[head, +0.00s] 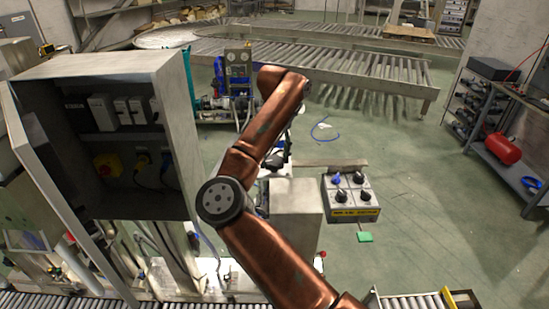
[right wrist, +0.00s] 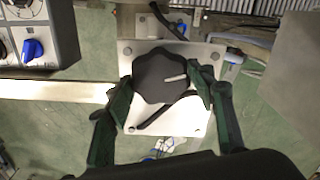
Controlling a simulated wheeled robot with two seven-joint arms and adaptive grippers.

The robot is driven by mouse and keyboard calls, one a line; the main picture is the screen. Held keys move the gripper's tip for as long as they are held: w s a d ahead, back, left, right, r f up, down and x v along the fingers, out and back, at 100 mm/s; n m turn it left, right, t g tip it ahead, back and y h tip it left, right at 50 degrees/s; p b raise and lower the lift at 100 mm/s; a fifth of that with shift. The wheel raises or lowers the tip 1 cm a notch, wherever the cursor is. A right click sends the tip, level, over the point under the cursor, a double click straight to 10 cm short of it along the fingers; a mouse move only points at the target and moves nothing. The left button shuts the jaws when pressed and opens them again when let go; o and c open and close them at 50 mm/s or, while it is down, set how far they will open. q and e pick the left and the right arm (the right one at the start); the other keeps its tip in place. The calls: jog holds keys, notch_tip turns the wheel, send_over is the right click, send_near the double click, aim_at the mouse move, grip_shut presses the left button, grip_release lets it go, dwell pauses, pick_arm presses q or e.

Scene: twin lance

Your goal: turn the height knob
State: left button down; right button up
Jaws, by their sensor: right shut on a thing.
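A black lobed knob (right wrist: 162,76) with a pale pointer line sits on a white plate (right wrist: 140,48) in the right wrist view. The pointer line points right and slightly up. My right gripper (right wrist: 163,86) is shut on this knob, with one green-padded finger on its left side and one on its right. In the head view my right gripper (head: 277,160) is a small dark shape beside my copper arm, and I cannot make out the knob there. My left gripper is not in view.
A grey control box (head: 351,198) with several small knobs, one blue, stands right of my right arm. An open grey cabinet (head: 160,90) stands at left. Roller conveyors (head: 330,62) cross the back. Green floor right of the control box is clear.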

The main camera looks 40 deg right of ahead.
aim_at(274, 159)
jog(key=m, duration=0.4)
jog(key=shift+m, duration=1.9)
jog(key=shift+m, duration=0.3)
jog(key=o, duration=1.2)
jog(key=shift+c, duration=0.2)
jog(key=shift+r, duration=3.75)
